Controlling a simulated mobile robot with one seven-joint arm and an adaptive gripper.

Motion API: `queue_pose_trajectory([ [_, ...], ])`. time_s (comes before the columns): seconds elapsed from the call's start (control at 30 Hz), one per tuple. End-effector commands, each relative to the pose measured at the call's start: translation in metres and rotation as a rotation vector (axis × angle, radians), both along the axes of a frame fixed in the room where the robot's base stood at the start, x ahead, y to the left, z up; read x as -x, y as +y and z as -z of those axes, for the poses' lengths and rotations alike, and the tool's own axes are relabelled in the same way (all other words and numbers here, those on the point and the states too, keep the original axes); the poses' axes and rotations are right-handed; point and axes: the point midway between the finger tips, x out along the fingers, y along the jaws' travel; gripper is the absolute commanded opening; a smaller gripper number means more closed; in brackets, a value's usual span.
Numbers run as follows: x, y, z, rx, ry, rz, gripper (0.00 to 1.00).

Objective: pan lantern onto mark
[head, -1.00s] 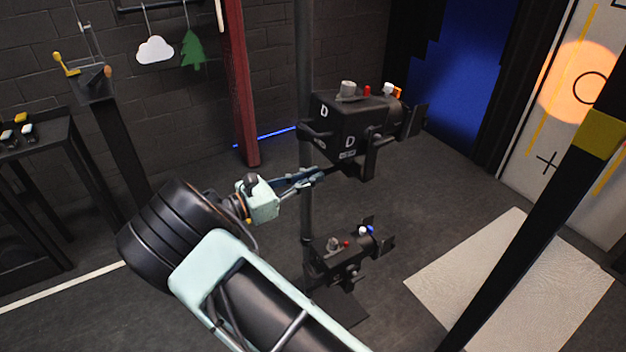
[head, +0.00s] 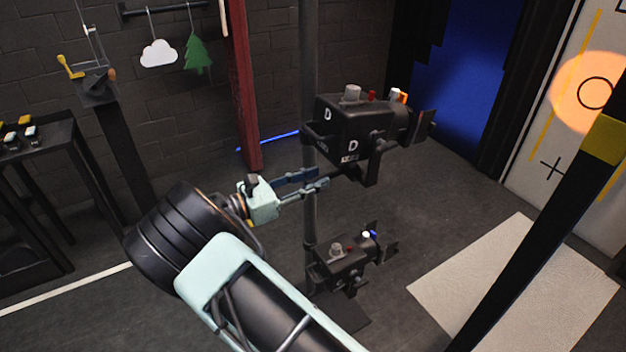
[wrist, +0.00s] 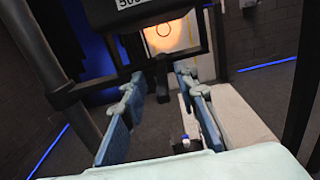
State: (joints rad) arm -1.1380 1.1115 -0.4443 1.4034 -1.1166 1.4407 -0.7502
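The upper black lantern (head: 357,125), marked D, hangs on the dark upright pole, its front facing right. It also shows at the top of the wrist view (wrist: 133,14). Its dark handle (wrist: 161,82) points towards my gripper (head: 320,178). My gripper is open, with its two fingers apart on either side of the handle's line; contact is not visible. An orange light spot (head: 567,92) lies on the pale panel at the right. The black circle mark (head: 581,92) is inside the spot, and a black cross mark (head: 552,168) is below, outside it.
A second lantern (head: 350,262) is lower on the same pole (head: 309,90). A dark slanted post with a yellow band (head: 605,140) crosses the right side. A pale mat (head: 515,285) lies on the floor. A lever stand and button table (head: 40,138) are at left.

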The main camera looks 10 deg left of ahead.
Motion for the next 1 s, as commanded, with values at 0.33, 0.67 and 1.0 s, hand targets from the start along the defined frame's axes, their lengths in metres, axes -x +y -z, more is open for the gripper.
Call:
queue_pose_trajectory([
  [0.33,0.010,0.013,0.001,0.000,0.000,-0.001,0.28],
  [0.67,0.052,0.067,0.001,-0.001,0.001,-0.002,0.28],
  [1.0,0.074,0.094,0.000,0.001,0.001,0.000,0.28],
])
